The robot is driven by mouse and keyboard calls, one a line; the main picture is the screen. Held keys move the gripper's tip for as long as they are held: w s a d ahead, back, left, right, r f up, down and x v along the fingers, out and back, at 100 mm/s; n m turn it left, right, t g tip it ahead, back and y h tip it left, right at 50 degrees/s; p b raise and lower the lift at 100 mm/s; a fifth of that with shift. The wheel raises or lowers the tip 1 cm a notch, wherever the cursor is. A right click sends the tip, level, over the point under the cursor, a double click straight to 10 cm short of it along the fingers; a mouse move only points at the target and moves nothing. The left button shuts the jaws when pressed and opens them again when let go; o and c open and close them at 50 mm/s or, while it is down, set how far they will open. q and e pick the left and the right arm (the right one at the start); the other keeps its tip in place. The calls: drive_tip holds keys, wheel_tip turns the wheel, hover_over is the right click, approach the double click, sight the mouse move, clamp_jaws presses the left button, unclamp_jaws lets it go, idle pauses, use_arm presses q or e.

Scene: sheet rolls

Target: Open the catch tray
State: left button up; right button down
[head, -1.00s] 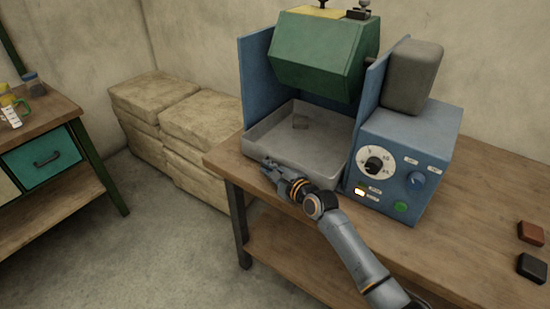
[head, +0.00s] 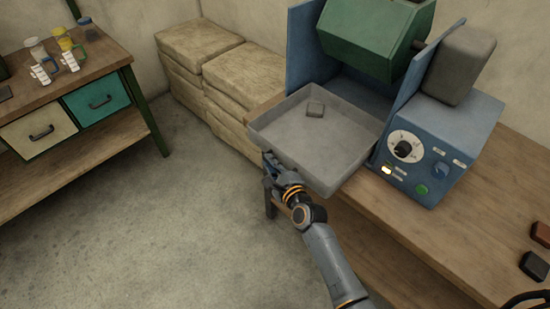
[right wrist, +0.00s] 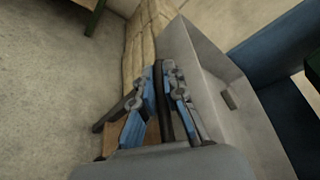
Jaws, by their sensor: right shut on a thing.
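The catch tray (head: 335,158), a shallow grey open box, juts out from under the green drum (head: 372,38) over the table's front edge. A small grey block (head: 315,109) lies in it. My right gripper (head: 267,166) is at the tray's front side. In the right wrist view its blue-grey fingers (right wrist: 162,72) are shut on a dark bar, the tray handle (right wrist: 164,115), alongside the tray's outer wall (right wrist: 205,105). Most of the handle is hidden by the gripper in the head view. My left gripper is not in view.
A blue control box (head: 440,150) with dial and buttons stands right of the tray on the wooden table (head: 400,240). Stacked beige bales (head: 235,80) stand behind left. A bench with drawers (head: 90,105) is at far left. The floor between is clear.

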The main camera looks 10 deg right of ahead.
drive_tip(key=shift+a+r, duration=0.15)
drive_tip(key=shift+a, duration=0.05)
drive_tip(key=c, duration=1.6)
unclamp_jaws()
drive_tip(key=shift+o, duration=1)
drive_tip(key=shift+w, duration=0.15)
drive_tip(key=shift+s+d, duration=0.25)
drive_tip(key=shift+s, duration=0.3)
drive_tip(key=v, duration=1)
drive_tip(key=shift+s, duration=0.35)
